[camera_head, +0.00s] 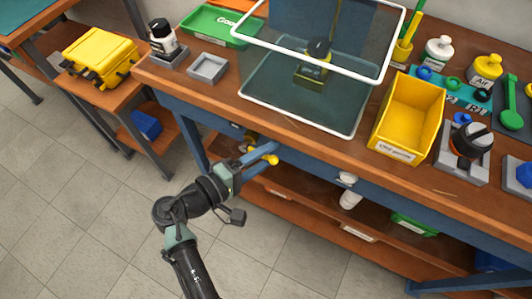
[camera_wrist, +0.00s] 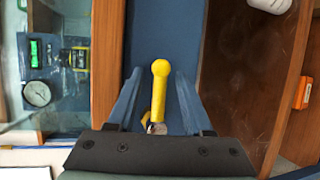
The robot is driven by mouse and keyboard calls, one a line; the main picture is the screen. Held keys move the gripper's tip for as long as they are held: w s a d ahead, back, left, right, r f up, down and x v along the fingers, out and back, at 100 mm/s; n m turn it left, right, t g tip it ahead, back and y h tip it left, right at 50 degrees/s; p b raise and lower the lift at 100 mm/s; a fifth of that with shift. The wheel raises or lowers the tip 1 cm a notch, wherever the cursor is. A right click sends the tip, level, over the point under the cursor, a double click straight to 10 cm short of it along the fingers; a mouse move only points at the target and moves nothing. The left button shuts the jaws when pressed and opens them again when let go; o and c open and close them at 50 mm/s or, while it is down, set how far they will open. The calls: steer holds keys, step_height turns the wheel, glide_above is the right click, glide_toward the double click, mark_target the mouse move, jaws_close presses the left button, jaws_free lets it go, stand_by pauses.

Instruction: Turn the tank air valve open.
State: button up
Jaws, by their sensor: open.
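The tank air valve's yellow lever (camera_wrist: 158,95) with a round knob end lies between my two blue fingers in the wrist view. A metal fitting shows at its lower end, close to my gripper's palm. My gripper (camera_wrist: 158,76) is open, with a finger on each side of the lever and visible gaps beside it. In the head view, my gripper (camera_head: 262,156) is at the bench's blue front rail, and the yellow knob (camera_head: 271,160) shows beside the fingers. The valve body is mostly hidden by my gripper.
Above the rail, the wooden benchtop (camera_head: 215,95) carries a clear case with a white frame (camera_head: 300,122), a yellow bin (camera_head: 408,118) and a small grey tray (camera_head: 208,67). A lower shelf (camera_head: 300,205) runs beneath. The floor at left is clear.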

jaws_close()
stand_by(1.3)
